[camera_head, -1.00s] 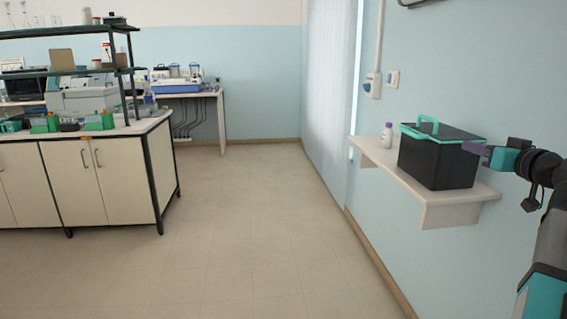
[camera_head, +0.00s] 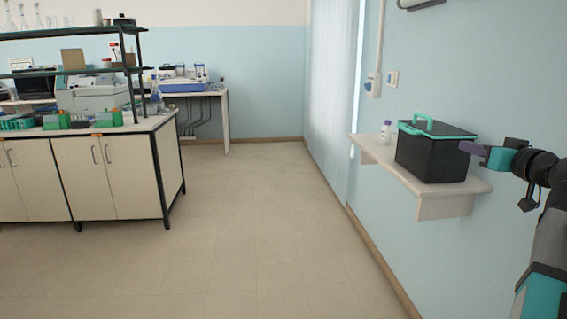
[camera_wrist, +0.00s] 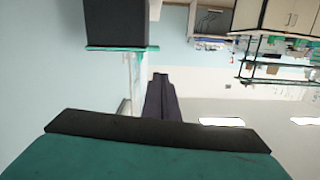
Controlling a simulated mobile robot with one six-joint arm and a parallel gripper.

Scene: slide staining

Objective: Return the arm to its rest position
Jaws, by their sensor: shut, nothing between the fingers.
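My gripper (camera_head: 462,146) is at the right of the head view, on my arm that rises from the lower right edge. Its dark purple fingers are shut together with nothing between them. They point left and, in the picture, overlap the right end of a black box; I cannot tell the gap in depth. In the wrist view the closed fingers (camera_wrist: 160,84) point away over the teal gripper body, with nothing at their tips.
The black box (camera_head: 430,160) with a teal rim and handle stands on a wall shelf (camera_head: 436,198), beside a white bottle (camera_head: 386,132). It also shows upside down in the wrist view (camera_wrist: 115,22). A lab bench (camera_head: 105,178) stands left. The floor between is clear.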

